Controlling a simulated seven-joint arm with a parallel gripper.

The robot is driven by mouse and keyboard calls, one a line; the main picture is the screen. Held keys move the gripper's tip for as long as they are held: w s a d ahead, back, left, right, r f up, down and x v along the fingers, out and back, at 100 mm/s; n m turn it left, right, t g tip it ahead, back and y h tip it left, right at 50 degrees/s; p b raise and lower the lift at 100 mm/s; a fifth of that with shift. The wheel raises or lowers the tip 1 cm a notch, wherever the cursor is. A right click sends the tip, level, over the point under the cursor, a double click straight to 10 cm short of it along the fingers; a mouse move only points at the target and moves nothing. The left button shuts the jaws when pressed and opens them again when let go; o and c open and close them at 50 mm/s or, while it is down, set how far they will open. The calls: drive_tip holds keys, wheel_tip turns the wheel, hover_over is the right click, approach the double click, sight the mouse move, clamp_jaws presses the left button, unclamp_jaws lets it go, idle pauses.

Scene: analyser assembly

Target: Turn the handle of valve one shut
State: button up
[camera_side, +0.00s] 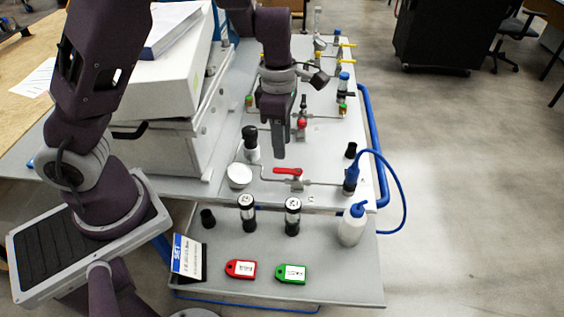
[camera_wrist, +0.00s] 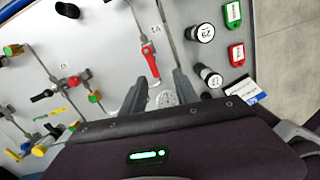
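The valve one handle (camera_side: 288,171) is a red lever on a small metal valve in the pipe near the panel's front edge. It lies roughly along the pipe. My gripper (camera_side: 279,150) points down, above and just behind the handle in the side view. In the wrist view my gripper (camera_wrist: 160,86) has its two fingers apart with nothing held between them. The handle lies just beyond the fingertips, and I see no contact.
A round white gauge (camera_side: 239,176) and a black-topped cylinder (camera_side: 251,144) stand left of the valve. A blue hose (camera_side: 404,190) is at the right. The lower shelf holds two black cylinders, a white bottle (camera_side: 352,225), a red tag (camera_side: 241,269) and a green tag (camera_side: 291,273).

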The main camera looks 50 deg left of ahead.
sight(282, 170)
drive_tip(key=shift+w+a+f+n+y, duration=0.2)
drive_tip(key=shift+a+f+n, duration=0.15)
drive_tip(key=shift+f, duration=0.3)
drive_tip(key=shift+w+a+f+n+y, duration=0.1)
drive_tip(key=shift+w+a+f+n, duration=0.1)
drive_tip(key=shift+f+n, duration=0.3)
wheel_tip(282, 170, down, 6)
drive_tip(key=shift+f, duration=0.2)
clamp_jaws()
